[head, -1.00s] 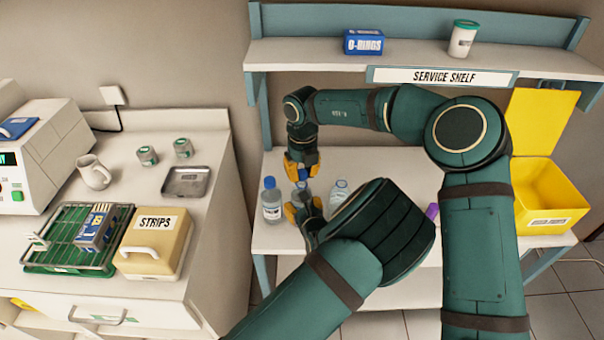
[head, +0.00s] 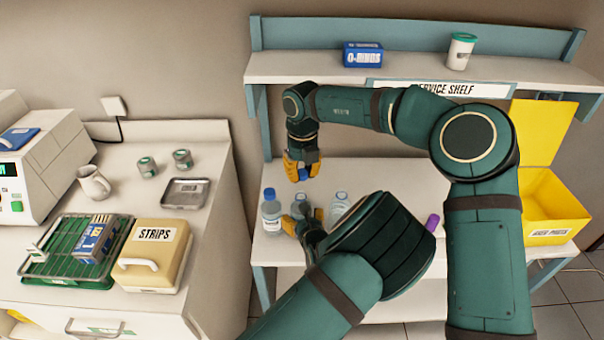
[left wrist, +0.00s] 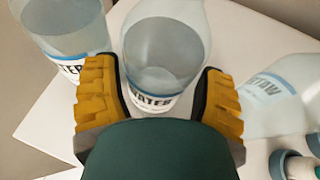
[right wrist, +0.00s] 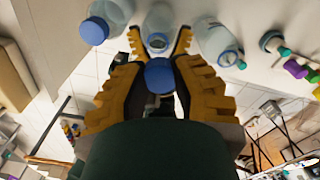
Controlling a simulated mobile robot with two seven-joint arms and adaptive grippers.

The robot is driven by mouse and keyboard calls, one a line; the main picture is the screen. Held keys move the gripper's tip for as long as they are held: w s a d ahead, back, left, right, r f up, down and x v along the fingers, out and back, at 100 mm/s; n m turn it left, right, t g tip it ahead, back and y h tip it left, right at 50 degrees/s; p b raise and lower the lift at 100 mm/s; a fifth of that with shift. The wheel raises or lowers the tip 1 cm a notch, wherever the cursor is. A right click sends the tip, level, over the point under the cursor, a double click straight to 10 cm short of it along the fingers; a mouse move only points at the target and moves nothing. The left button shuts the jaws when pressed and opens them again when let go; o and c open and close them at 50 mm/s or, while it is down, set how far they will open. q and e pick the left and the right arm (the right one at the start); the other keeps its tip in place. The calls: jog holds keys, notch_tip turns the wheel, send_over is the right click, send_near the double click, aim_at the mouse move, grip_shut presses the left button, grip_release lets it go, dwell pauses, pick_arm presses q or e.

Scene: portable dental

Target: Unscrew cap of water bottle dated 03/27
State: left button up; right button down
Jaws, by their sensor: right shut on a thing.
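Three clear water bottles stand in a row on the white table. The left bottle (head: 271,211) has a blue cap. The middle bottle (right wrist: 160,22) stands between the fingers of my left gripper (head: 303,216); the left wrist view shows it there (left wrist: 163,65), but not clearly whether the pads press on it. The right bottle (head: 341,205) stands beside it. My right gripper (head: 302,166) is above the middle bottle, shut on a blue cap (right wrist: 159,75). The cap is apart from the middle bottle's neck, with a gap below it. No date is legible.
The service shelf (head: 400,70) hangs above the table with a blue box (head: 362,55) and a white jar (head: 460,52). A yellow bin (head: 552,205) is at the right. A purple-topped item (head: 432,222) lies right of the bottles. A counter is at left.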

pick_arm(q)
jog(key=shift+o, duration=0.8)
